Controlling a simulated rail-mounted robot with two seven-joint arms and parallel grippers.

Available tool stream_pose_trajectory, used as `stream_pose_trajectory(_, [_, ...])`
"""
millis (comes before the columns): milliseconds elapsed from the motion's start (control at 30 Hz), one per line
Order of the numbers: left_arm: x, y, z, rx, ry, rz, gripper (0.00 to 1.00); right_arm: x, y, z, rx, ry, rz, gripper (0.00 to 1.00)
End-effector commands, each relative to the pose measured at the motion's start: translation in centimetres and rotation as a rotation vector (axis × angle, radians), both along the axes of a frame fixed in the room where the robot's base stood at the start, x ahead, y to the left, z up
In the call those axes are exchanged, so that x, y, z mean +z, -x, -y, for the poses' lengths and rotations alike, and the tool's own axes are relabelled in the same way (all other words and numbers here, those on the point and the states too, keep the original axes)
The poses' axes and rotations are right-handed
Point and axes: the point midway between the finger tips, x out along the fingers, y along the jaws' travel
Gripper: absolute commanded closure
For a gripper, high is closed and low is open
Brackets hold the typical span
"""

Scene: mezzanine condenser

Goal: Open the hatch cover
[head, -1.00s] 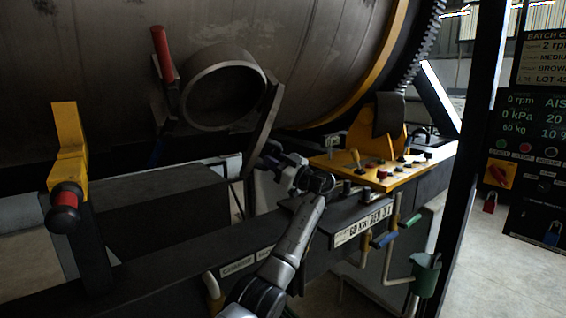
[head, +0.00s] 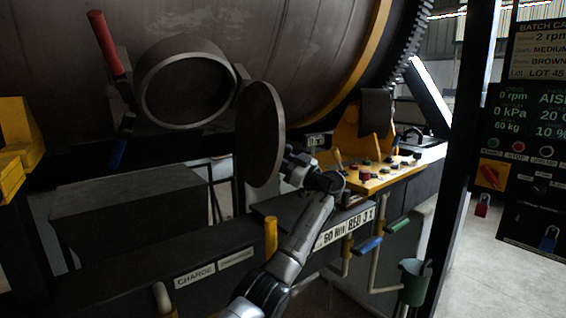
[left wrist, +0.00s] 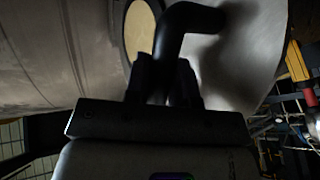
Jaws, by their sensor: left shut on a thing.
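The round grey hatch cover (head: 259,136) stands swung out to the right of the hatch ring (head: 185,92) on the drum, so the opening is uncovered. My left gripper (head: 287,164) is at the right side of the cover. In the left wrist view, my left gripper (left wrist: 163,80) is shut on a dark bent handle (left wrist: 180,32) in front of the pale cover face (left wrist: 245,55). The ring's opening (left wrist: 138,28) shows behind the handle. The fingertips are hard to make out in the head view. My right gripper is not in view.
A red-gripped lever (head: 104,42) stands left of the ring. A yellow control panel (head: 375,176) with knobs is right of my gripper. A dark box (head: 130,205) sits below the ring. A dark post (head: 465,140) rises at right.

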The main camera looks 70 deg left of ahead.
Motion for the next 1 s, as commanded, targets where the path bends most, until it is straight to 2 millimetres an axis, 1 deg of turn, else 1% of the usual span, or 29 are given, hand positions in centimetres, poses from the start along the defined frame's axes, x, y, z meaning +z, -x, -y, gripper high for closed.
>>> stream_pose_trajectory(367, [0.19,0.08,-0.09,0.0,-0.002,-0.001,1.0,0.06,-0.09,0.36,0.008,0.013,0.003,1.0])
stream_pose_trajectory(400, [0.2,0.09,-0.08,0.0,-0.002,-0.001,0.75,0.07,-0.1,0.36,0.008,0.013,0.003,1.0])
stream_pose_trajectory(633, [0.12,0.04,-0.03,0.0,-0.001,-0.001,0.53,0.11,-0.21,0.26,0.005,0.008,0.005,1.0])
stream_pose_trajectory(667, [0.11,0.04,-0.03,0.0,-0.001,-0.001,0.52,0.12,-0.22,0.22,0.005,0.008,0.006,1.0])
stream_pose_trajectory(867, [0.06,-0.01,0.02,0.0,-0.001,-0.001,0.52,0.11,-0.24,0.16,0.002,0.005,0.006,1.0])
stream_pose_trajectory(1000, [-0.24,-0.47,0.6,-0.002,-0.001,-0.001,0.52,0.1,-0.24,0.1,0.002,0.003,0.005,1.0])
